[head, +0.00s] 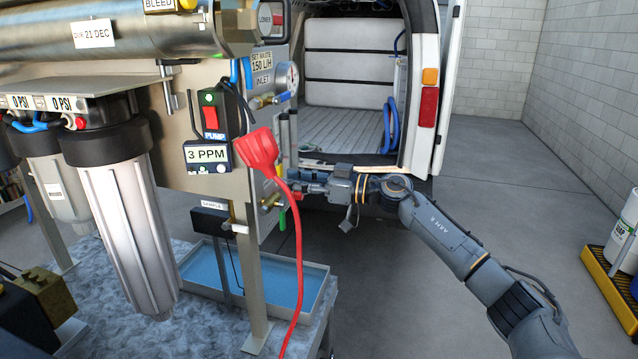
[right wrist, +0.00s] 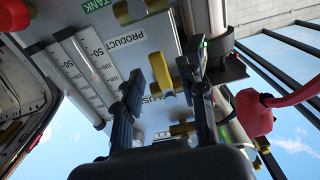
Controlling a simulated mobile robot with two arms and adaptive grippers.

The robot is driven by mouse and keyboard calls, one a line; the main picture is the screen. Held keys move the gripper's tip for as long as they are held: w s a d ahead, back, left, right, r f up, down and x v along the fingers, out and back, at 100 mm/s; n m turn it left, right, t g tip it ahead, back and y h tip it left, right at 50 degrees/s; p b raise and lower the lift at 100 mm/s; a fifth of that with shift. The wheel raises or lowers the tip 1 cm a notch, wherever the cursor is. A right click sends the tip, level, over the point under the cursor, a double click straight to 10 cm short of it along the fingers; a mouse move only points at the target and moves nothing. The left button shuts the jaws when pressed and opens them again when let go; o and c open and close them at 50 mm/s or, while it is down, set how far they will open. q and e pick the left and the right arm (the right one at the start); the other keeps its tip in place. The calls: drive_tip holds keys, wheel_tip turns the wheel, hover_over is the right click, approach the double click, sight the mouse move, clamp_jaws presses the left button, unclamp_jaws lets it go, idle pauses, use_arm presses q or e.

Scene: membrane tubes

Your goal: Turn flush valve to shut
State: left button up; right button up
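In the right wrist view, a yellow valve handle (right wrist: 184,78) stands out from the white panel beside a label partly hidden by a finger, its visible letters ending in "USH". My right gripper (right wrist: 165,82) is open, with one finger on each side of the handle. In the head view my right gripper (head: 310,188) is at the panel's right edge, beside brass fittings (head: 270,203). The flush handle cannot be made out there. My left gripper is not in view.
A red plug (head: 258,150) with a hanging red cord is close to my right gripper in the head view. A blue tray (head: 312,290) sits below the panel. An open van (head: 350,70) stands behind. Clear floor lies at the right, with a yellow bottle tray (head: 610,290) at the edge.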

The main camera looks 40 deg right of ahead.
drive_tip(key=v, duration=0.8)
drive_tip(key=shift+s+d, duration=0.15)
drive_tip(key=shift+s, duration=0.05)
drive_tip(key=shift+f, duration=0.1)
